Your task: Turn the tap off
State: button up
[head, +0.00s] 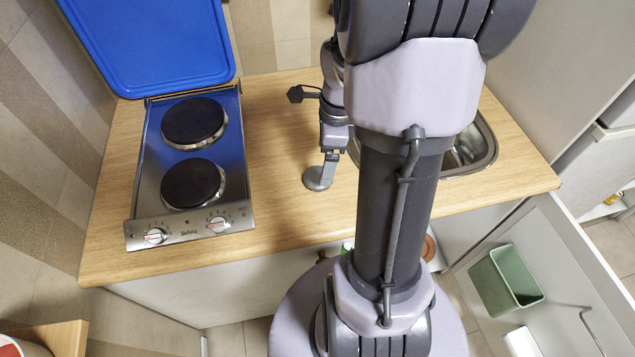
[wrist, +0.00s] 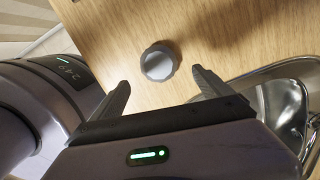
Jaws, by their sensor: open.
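A round grey knob-like piece (head: 318,178) stands on the wooden counter left of the sink in the head view. It also shows in the wrist view (wrist: 158,63), just ahead of and between my fingertips, with clear wood around it. I cannot tell if it belongs to the tap. My gripper (wrist: 160,78) is open and empty above the counter. In the head view, my gripper (head: 328,165) is close to the round piece. No tap spout is clearly seen; my arm hides much of the sink area.
The steel sink (head: 472,148) is behind my arm to the right; its basin (wrist: 285,105) is at the wrist view's right. A two-plate hob (head: 148,185) with a raised blue lid (head: 150,45) stands left. A green bin (head: 505,280) is at lower right. Bare counter (head: 275,130) lies between.

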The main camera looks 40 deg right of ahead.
aim_at(319, 175)
jog(key=f+b, duration=0.1)
jog(key=f, duration=0.1)
jog(key=f+b, duration=0.1)
jog(key=f, duration=0.1)
jog(key=w+a+f+b, duration=0.1)
jog(key=f, duration=0.1)
jog(key=shift+a+f, duration=0.1)
jog(key=shift+f, duration=0.25)
jog(key=shift+s+r, duration=0.1)
jog(key=shift+r, duration=0.05)
jog(key=shift+c, duration=0.6)
jog(key=c, duration=1.4)
